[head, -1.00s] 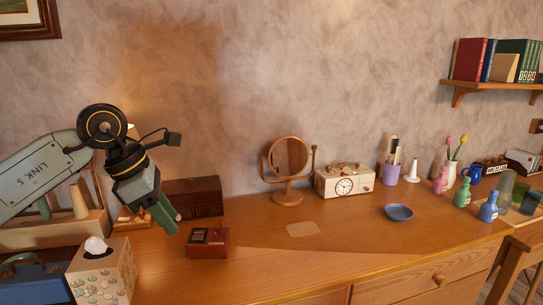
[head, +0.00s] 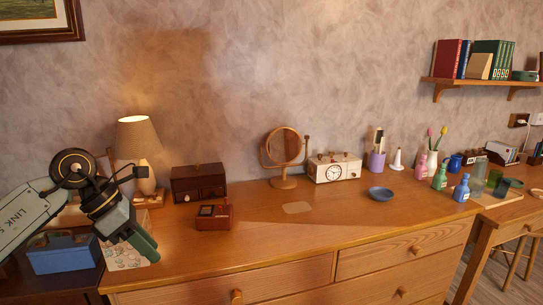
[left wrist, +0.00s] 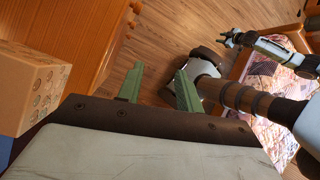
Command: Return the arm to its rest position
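My left arm comes in from the left in the head view. Its gripper (head: 150,252) points down and to the right, in front of the tissue box and the dresser's left end. In the left wrist view the two green fingers of the left gripper (left wrist: 160,80) stand apart with nothing between them. My right gripper (left wrist: 229,38) shows small at the upper right of the left wrist view, beside a patterned bed cover. Its fingers are too small to judge. It is outside the head view.
The tissue box (head: 125,259) and a blue box (head: 62,256) are close to the left gripper.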

